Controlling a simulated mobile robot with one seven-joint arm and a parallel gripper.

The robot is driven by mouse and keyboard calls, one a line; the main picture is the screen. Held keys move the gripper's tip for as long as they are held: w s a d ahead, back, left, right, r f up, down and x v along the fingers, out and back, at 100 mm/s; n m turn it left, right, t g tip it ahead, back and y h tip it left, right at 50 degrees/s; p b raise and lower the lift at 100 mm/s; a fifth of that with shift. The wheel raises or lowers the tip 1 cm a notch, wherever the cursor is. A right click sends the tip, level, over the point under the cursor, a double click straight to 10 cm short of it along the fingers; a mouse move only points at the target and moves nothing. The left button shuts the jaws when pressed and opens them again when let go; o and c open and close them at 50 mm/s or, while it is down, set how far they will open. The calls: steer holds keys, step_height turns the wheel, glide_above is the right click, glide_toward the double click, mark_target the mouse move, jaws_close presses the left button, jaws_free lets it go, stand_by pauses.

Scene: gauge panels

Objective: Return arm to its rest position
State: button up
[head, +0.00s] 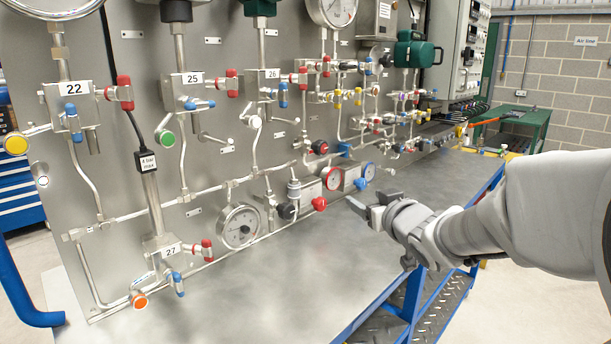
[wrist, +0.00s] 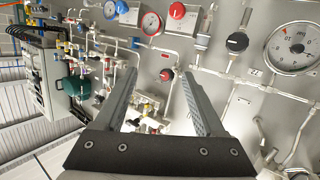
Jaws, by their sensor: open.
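My gripper (head: 368,206) is at the right of the head view, over the front edge of the metal bench, with my arm reaching in from the right. Its fingers point left toward the gauge panel (head: 225,110) and are apart from it. In the wrist view my gripper (wrist: 160,85) shows two separated fingers with nothing between them. Beyond the fingers, the panel's valves and pipes show, including a red knob (wrist: 166,75) and a round gauge (wrist: 291,48).
The steel bench top (head: 270,285) is clear in front of the panel. A blue rail (head: 385,305) and metal steps (head: 430,315) lie below my gripper. A green table (head: 515,125) stands at the back right. Low on the panel, a gauge (head: 239,227) and red and blue knobs stick out.

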steer(key=s+d+r+m+g+h+p, duration=0.2)
steer(key=s, duration=0.4)
steer(key=s+d+r+m+g+h+p, duration=0.1)
steer(key=s+d+g+h+p, duration=0.1)
steer(key=s, duration=0.4)
steer(key=s+a+f+g+p, duration=0.1)
steer(key=s+g, duration=0.2)
steer(key=s, duration=0.6)
steer(key=s+a+f+g+p, duration=0.1)
steer(key=s+a+g+p, duration=0.1)
steer(key=s, duration=0.8)
steer(key=shift+s+a+m+g+y+p, duration=0.3)
steer(key=shift+g+y, duration=0.1)
steer(key=shift+w, duration=0.15)
stand_by(2.2)
